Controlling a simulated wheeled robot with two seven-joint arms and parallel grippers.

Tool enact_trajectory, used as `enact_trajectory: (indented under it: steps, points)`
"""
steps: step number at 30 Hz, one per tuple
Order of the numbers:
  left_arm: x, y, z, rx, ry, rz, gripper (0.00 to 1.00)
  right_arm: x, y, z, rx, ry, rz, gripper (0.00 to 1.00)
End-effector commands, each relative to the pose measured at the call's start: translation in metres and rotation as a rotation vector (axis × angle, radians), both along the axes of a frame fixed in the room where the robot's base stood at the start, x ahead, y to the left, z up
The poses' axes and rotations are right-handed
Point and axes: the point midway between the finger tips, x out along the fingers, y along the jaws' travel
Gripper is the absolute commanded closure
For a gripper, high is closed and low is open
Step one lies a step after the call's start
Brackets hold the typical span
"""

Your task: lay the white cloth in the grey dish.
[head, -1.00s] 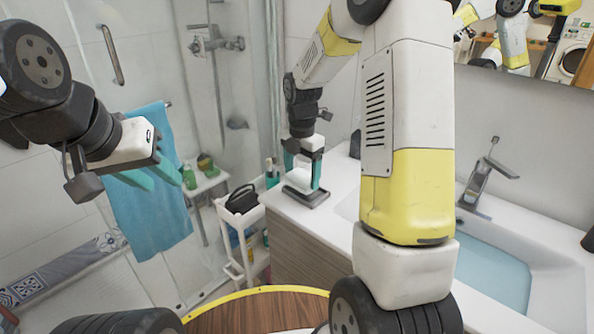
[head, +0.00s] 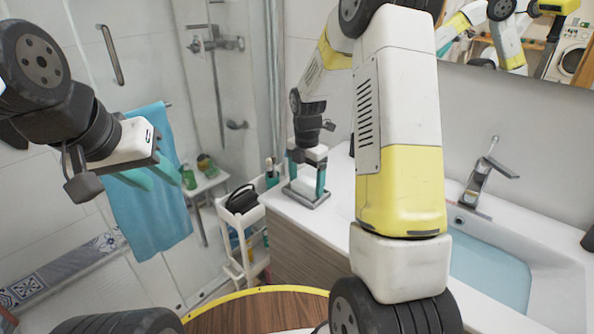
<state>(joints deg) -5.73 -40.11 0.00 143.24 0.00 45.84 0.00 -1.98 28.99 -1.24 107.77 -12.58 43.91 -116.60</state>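The white cloth (head: 304,187) shows as a small white shape in the grey dish (head: 316,205), which sits at the left end of the white counter. My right gripper (head: 305,182) is over the dish, pointing down. Its two green fingers stand apart, one at each side of the cloth, with their tips low near the dish rim. It looks open; contact with the cloth is too small to tell. My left gripper (head: 150,177) is at the left in front of the blue towel, with its fingers apart and nothing between them.
A sink (head: 490,275) with a tap (head: 482,180) is at the right. A white cart (head: 240,218) with a black bag and bottles stands left of the counter. A blue towel (head: 150,215) hangs at the left. A round wooden top (head: 255,312) is at the front.

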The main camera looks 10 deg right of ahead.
Motion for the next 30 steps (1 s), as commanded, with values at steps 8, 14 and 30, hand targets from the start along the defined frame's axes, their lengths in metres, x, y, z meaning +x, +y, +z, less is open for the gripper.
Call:
enact_trajectory:
  steps: [8,14,30]
  points:
    - [0.000,0.000,0.000,0.000,0.000,0.000,0.64,-0.001,0.000,0.000,0.000,0.002,0.000,0.02]
    - [0.000,0.000,0.000,0.000,0.000,0.000,0.64,0.000,0.000,0.016,0.000,-0.002,-0.001,0.02]
    - [0.000,0.000,0.000,0.000,0.000,0.000,0.64,0.000,0.000,0.116,0.001,0.001,0.000,0.02]
